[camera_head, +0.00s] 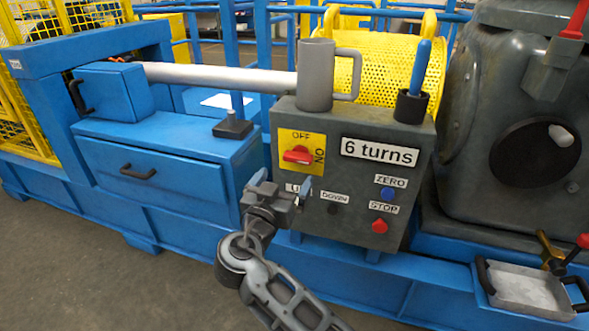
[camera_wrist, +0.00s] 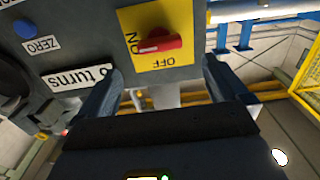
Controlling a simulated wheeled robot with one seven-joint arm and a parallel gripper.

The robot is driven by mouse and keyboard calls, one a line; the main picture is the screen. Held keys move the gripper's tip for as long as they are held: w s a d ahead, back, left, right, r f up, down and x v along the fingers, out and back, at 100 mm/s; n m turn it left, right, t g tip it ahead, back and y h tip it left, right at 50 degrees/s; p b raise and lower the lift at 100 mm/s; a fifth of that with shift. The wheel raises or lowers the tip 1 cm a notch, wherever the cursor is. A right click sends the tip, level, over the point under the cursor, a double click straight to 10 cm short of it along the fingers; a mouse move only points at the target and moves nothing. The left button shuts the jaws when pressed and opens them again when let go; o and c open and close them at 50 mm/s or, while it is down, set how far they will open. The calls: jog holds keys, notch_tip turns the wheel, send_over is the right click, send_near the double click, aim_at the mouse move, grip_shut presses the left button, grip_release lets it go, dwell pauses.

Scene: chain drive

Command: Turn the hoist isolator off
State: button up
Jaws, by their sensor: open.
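The hoist isolator is a red knob (camera_head: 297,154) on a yellow plate (camera_head: 288,140) at the upper left of the grey control box. OFF is printed above the knob and ON, turned sideways, to its right. The knob lies roughly level, in line with ON. In the wrist view the red knob (camera_wrist: 165,44) appears upside down, with a pale mark on its ON side. My gripper (camera_head: 281,184) is open and empty, in front of the box and just below the plate in the head view. Its fingers (camera_wrist: 165,78) are apart, and the knob is beyond them, untouched.
The control box (camera_head: 350,216) also carries a "6 turns" label, a blue ZERO button (camera_head: 388,193) and a red STOP button (camera_head: 379,226). A grey mug (camera_head: 316,85) and a holder with a blue-handled tool (camera_head: 420,68) stand on top. A blue drawer unit (camera_head: 170,165) is left.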

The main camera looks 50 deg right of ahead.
aim_at(296, 160)
jog(key=x, duration=0.8)
jog(key=shift+r, duration=0.1)
jog(key=c, duration=1)
